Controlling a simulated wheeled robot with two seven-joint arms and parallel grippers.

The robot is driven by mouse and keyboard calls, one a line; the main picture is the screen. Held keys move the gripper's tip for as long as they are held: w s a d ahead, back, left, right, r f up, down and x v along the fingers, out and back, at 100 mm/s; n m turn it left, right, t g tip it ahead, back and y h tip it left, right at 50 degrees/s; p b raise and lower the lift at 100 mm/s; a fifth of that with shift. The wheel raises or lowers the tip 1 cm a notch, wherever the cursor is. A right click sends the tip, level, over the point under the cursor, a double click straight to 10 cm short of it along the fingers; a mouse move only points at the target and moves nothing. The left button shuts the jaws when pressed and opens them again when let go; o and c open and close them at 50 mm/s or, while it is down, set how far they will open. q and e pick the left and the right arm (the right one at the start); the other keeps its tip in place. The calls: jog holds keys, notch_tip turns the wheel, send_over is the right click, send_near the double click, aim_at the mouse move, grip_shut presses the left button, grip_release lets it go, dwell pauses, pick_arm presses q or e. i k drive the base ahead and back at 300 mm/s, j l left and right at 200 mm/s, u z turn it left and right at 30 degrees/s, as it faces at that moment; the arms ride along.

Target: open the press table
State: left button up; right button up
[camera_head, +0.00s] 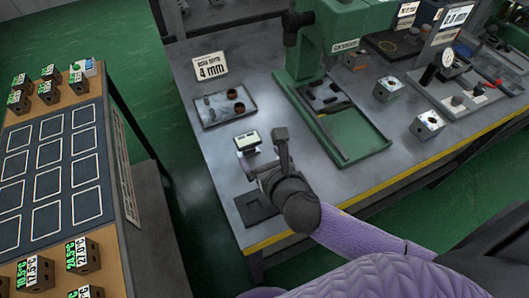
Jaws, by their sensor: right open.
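The green press (335,35) stands at the back of the grey workbench, with a label reading "CONTAINERIZED" or similar, too small to be sure. Its flat green table (355,138) extends toward the front edge, with dark rails along its sides and a dark block on its rear part. My right gripper (266,158) is open over the bench, left of the press table and apart from it. It is close to a small device with a pale green display (247,143); I cannot tell whether they touch. My left gripper is not in view.
A "4 mm" sign (210,66) and a dark tray (226,104) with small parts lie left of the press. White-topped blocks (427,125) stand to its right. A separate table (52,160) with marked squares and labelled blocks is at left, across a green floor gap.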

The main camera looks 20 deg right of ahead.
aim_at(322, 95)
jog(key=z, duration=1.35)
jog(key=i+l+u, duration=0.1)
jog(key=u, duration=0.25)
jog(key=l+u, duration=0.4)
jog(key=i+j, duration=0.05)
